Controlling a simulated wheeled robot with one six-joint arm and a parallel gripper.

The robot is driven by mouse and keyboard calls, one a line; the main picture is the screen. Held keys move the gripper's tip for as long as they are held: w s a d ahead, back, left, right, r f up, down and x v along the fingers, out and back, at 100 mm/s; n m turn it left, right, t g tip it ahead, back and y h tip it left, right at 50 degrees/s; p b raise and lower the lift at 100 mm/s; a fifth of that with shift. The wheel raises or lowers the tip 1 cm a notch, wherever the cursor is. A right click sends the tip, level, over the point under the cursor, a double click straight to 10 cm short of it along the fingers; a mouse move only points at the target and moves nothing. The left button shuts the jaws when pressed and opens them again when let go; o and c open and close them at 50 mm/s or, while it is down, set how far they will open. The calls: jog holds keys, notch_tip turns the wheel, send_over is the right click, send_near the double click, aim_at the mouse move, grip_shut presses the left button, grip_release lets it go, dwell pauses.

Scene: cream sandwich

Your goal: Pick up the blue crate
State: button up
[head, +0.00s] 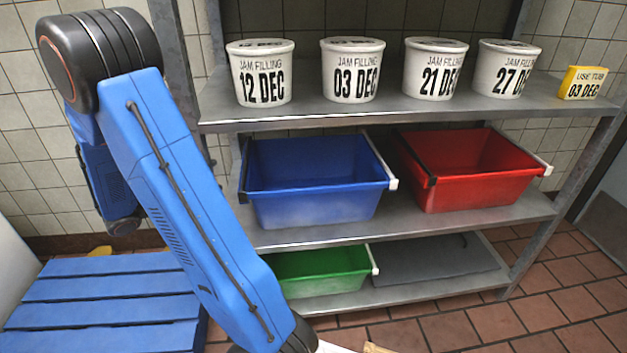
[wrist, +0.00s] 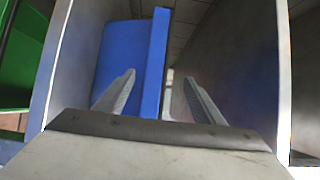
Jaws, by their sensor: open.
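The blue crate (head: 315,205) stands upright on the middle shelf of the metal rack, left of the red crate. It looks empty, with a dark bar along its left rim and a pale one on its right. My gripper (wrist: 159,77) is open in the wrist view, its two fingers apart with nothing gripped. A blue surface with a straight raised edge shows beyond and left of the fingers; I cannot tell for sure that it is the crate. In the head view my arm reaches down in front of the rack's left side, and its fingertips are not visible.
The red crate (head: 465,190) sits close on the right. Above is a shelf (head: 400,112) with several jam tubs and a yellow box (head: 583,83). Below are a green crate (head: 318,275) and a grey slab (head: 435,258). A blue pallet (head: 100,290) lies left; tiled floor is clear right.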

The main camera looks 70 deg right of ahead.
jog(key=x, duration=1)
jog(key=shift+d+f, duration=0.15)
jog(key=shift+f, duration=0.1)
jog(key=shift+s, duration=0.1)
grip_shut()
